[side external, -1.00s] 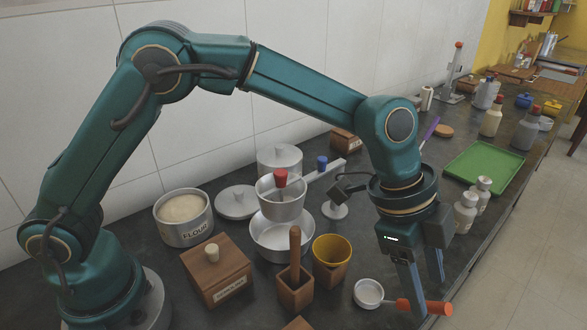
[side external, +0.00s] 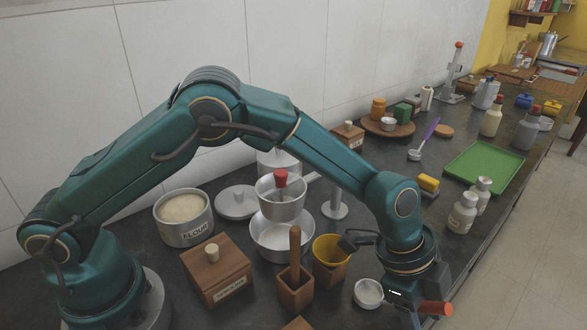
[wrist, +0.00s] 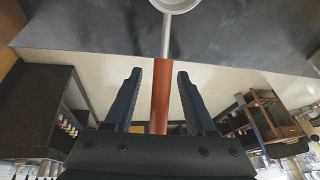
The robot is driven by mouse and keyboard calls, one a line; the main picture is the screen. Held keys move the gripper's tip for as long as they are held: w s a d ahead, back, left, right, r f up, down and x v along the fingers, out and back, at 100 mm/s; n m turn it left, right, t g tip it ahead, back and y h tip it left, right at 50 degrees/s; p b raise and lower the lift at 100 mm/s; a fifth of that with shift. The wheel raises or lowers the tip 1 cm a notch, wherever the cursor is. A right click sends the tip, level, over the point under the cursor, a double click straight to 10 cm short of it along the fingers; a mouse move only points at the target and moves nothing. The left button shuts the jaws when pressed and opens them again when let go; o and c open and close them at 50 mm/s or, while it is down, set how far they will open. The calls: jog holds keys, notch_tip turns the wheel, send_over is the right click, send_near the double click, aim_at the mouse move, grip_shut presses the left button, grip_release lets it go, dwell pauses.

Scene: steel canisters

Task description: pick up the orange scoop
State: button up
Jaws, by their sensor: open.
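The orange scoop has a round metal bowl and a straight orange handle (side external: 436,308). It lies at the front edge of the counter in the side view, with the handle reaching out to the right. In the wrist view its handle (wrist: 160,95) runs between the two fingers of my gripper (wrist: 159,76), with gaps on both sides. The metal shank and bowl lie beyond the fingertips. My gripper is open. In the side view it is low over the scoop and hides its middle part; the fingertips are cut off at the bottom.
A yellow-lined wooden cup (side external: 331,262) and a wooden holder with a handle in it (side external: 295,285) stand left of the scoop. Steel bowls (side external: 282,240) and a flour canister (side external: 184,218) are behind. A green tray (side external: 484,166) and small bottles (side external: 462,212) stand to the right.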

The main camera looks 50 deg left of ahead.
grip_shut()
jog(key=shift+r, duration=0.15)
